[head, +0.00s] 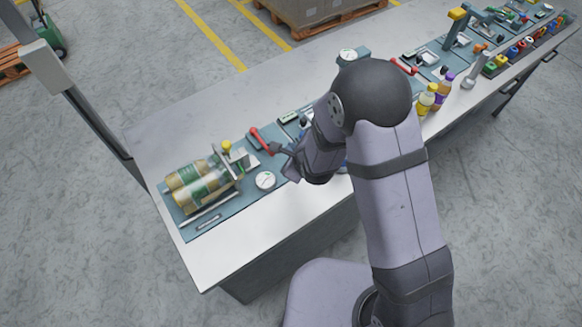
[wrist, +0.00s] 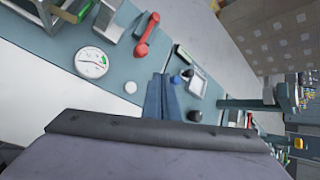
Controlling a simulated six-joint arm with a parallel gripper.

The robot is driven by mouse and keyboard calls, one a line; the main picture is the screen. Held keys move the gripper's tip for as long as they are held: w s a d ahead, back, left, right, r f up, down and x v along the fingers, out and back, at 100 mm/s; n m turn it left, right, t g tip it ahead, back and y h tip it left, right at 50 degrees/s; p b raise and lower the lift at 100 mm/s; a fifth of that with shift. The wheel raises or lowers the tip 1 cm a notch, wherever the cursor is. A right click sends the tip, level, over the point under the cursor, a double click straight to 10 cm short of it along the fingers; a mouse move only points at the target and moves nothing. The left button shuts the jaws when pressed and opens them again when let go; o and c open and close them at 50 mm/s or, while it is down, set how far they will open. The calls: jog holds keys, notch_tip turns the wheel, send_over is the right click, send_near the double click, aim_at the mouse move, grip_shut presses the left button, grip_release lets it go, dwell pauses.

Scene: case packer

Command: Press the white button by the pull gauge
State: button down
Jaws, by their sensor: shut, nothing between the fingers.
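The white button (wrist: 130,87) is a small round cap on the blue-grey bench mat in the wrist view. It is between a round white-faced gauge (wrist: 91,63) and my gripper (wrist: 161,78). The gauge also shows in the head view (head: 265,180), near the bench's front edge. My gripper's blue fingers are shut and empty, pointing over the mat to the right of the button in the wrist view. They look apart from the button; their height above the mat is hard to tell. I cannot make out the button in the head view.
A red handle (wrist: 147,35) lies beyond the button. A blue knob (wrist: 176,80) and a black knob (wrist: 194,115) are close to my fingers. Bottles in a holder (head: 200,184) are at the bench's left end. Bare bench (head: 235,258) lies along the front.

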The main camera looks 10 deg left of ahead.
notch_tip(320, 180, down, 7)
jog(key=b, duration=0.4)
jog(key=shift+r+b, duration=0.1)
jog(key=shift+b, duration=0.2)
jog(key=shift+f+b, duration=0.55)
jog(key=shift+f, duration=0.05)
jog(key=shift+f, duration=0.15)
dwell(1.2)
jog(key=shift+f+b, duration=0.3)
jog(key=shift+b, duration=0.2)
jog(key=shift+f+b, duration=0.45)
jog(key=shift+b, duration=0.05)
dwell(0.7)
jog(key=shift+r, duration=0.1)
dwell(0.3)
jog(key=shift+r+p, duration=0.55)
jog(key=shift+r, duration=0.25)
jog(key=shift+r, duration=0.1)
jog(key=shift+r+p, duration=1.75)
jog(key=shift+r, duration=0.7)
